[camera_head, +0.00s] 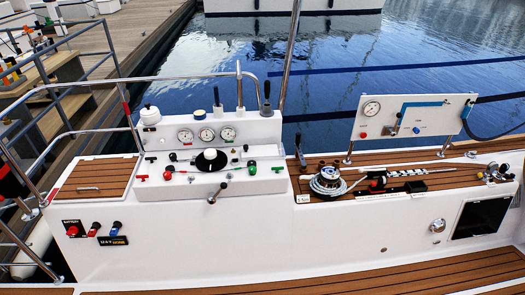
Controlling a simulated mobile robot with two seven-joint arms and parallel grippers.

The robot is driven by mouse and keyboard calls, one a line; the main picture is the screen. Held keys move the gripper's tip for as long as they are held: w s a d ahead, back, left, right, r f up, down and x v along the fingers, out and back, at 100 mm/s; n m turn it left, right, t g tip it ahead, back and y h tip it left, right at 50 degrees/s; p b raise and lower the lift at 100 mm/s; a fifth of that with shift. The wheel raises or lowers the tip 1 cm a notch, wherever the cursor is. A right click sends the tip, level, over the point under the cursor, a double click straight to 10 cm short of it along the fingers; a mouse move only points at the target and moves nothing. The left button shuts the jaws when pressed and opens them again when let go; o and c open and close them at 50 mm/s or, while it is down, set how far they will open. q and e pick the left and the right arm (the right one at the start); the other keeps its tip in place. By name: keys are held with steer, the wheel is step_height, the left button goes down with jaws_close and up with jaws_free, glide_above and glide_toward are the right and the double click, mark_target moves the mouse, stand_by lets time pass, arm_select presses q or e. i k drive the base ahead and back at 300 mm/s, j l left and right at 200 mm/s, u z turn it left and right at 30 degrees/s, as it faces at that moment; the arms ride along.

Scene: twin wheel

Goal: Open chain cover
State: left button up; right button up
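No part is clearly marked as the chain cover. A teak-planked hatch panel (96,175) with a small metal handle (88,189) lies flat and closed on the left end of the white console. A round winch-like fitting (327,180) with a dark and white top stands on the teak deck right of the middle. A rope or chain-like striped line (405,173) lies to its right. Neither of my grippers can be made out in view.
The white console (210,140) carries gauges, knobs and levers. Metal railings (45,95) stand at the left. An upright white panel (415,117) stands at the right. A dark square opening (481,218) is in the right front wall. The teak floor (400,277) in front is clear.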

mark_target(268, 150)
steer(key=i+l+u, duration=0.1)
steer(key=i+u, duration=0.4)
steer(key=i, duration=1.45)
